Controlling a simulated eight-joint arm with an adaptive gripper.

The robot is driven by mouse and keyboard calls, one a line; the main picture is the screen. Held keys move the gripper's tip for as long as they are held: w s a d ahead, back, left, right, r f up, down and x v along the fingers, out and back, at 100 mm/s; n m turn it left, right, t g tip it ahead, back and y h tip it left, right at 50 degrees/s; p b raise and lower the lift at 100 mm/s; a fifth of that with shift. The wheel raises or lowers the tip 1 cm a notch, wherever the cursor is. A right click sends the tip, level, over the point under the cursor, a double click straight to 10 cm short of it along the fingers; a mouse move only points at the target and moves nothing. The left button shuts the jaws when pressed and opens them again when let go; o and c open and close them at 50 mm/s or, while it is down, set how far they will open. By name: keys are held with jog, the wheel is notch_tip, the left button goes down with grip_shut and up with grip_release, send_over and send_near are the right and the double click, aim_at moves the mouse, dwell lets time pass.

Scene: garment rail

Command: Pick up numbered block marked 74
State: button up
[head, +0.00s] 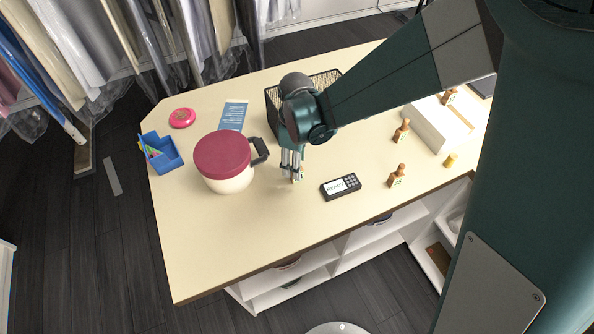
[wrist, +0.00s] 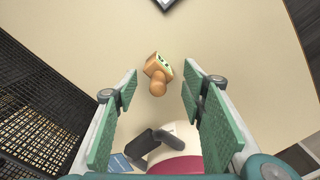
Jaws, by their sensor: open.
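A small wooden knob-topped block (wrist: 158,75) with a green-edged pale label and dark marks lies between my fingers in the wrist view; I cannot read its number. In the head view the block (head: 298,174) shows only partly, at my fingertips on the table. My gripper (head: 291,174) is open and points down over it. In the wrist view the open gripper (wrist: 160,88) has a green pad on each side, with gaps between the pads and the block. Similar knobbed blocks stand to the right, one at the front (head: 397,176) and one behind (head: 402,131); their numbers are unreadable.
A red-lidded cream jug (head: 228,180) stands close left of my gripper, handle towards it. A black mesh basket (head: 326,78) is behind. A black device reading READY (head: 341,187) lies just right. The table's front left (head: 220,250) is clear.

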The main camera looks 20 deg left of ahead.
jog(key=shift+f, duration=0.15)
jog(key=shift+w+f, duration=0.15)
jog(key=shift+f, duration=2.3)
jog(key=c, duration=0.8)
